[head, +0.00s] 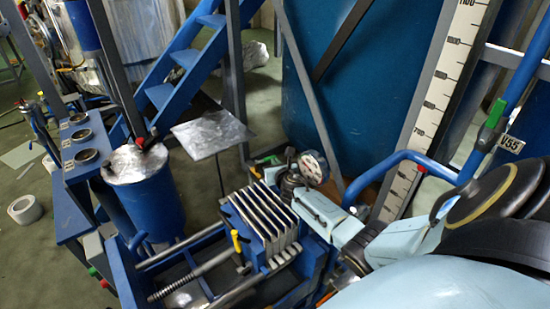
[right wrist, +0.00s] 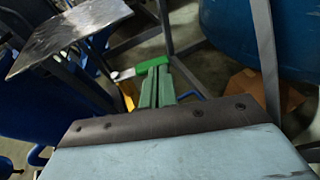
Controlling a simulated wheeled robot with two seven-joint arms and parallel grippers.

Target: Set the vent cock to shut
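My right arm comes in from the right in the head view, and its gripper (head: 268,171) is beside the round pressure gauge (head: 313,168). A small cock with a green handle (head: 270,160), which looks like the vent cock, is at the gripper's tip. In the right wrist view the green handle (right wrist: 152,65) lies crosswise, with a pale metal end on its left. Narrow green bars below it, which look like my right gripper's fingers (right wrist: 158,80), reach up to it. Whether they grip or only touch it is unclear. My left gripper is not in view.
A filter-press-like stack of plates (head: 262,225) stands below the gripper. A flat metal plate (head: 212,134) is to its left, and also shows in the wrist view (right wrist: 70,32). A blue drum (head: 147,195) stands farther left. A blue pipe (head: 400,158) passes on the right.

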